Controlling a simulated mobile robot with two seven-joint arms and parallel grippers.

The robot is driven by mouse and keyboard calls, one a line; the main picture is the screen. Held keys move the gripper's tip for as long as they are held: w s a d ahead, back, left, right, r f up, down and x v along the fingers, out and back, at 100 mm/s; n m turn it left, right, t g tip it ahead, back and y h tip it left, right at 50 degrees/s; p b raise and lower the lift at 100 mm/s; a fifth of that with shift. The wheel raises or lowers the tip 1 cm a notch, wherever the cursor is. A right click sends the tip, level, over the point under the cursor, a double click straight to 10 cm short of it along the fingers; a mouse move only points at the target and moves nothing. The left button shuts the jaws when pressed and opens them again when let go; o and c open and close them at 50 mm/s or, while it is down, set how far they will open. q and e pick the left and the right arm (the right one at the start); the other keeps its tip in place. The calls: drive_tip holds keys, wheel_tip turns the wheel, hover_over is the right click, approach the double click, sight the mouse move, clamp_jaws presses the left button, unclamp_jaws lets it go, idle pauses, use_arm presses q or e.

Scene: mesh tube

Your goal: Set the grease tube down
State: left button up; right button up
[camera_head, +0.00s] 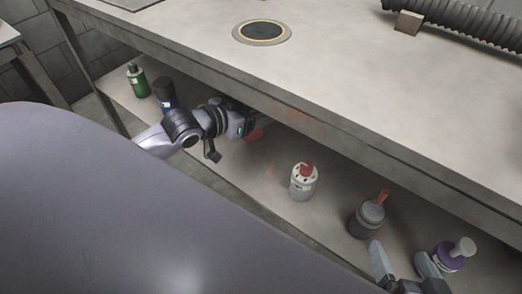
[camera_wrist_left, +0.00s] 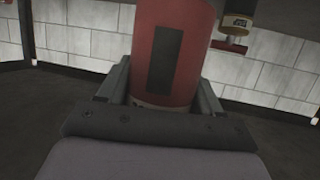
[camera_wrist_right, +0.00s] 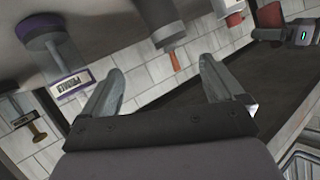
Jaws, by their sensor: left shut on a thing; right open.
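The grease tube, a red cylinder with a dark rectangular label, fills the upper middle of the left wrist view (camera_wrist_left: 172,50). My left gripper (camera_wrist_left: 165,90) is shut on it, with a finger on either side. In the head view my left gripper (camera_head: 248,125) is over the lower shelf, under the tabletop's front edge, and only a bit of red shows beyond it. Whether the tube touches the shelf cannot be told. My right gripper (camera_wrist_right: 158,85) is open and empty; in the head view it is at the bottom right, near the grey container and purple bottle.
The lower shelf (camera_head: 262,185) holds a green bottle (camera_head: 137,80), a blue bottle (camera_head: 165,92), a white bottle with a red cap (camera_head: 303,182), a grey container with an orange top (camera_head: 368,217) and a purple bottle (camera_head: 448,257). The tabletop (camera_head: 350,90) overhangs it. A ribbed hose (camera_head: 460,20) lies on top.

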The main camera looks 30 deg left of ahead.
use_arm(q)
wheel_tip(320, 180, down, 4)
drive_tip(key=shift+f+b, duration=0.1)
drive_tip(key=shift+b, duration=0.95)
wheel_tip(320, 180, down, 5)
drive_tip(key=b, duration=0.2)
drive_tip(key=shift+b, duration=0.3)
drive_tip(key=shift+f, duration=0.35)
use_arm(e)
drive_tip(key=shift+d+f+n+t, duration=0.25)
drive_tip(key=shift+d+n+t, duration=0.15)
drive_tip(key=shift+t, duration=0.3)
use_arm(q)
drive_tip(key=shift+f, duration=0.1)
drive_tip(key=o, duration=1.2)
drive_tip(key=shift+c, duration=0.2)
use_arm(e)
drive_tip(key=shift+s, duration=0.1)
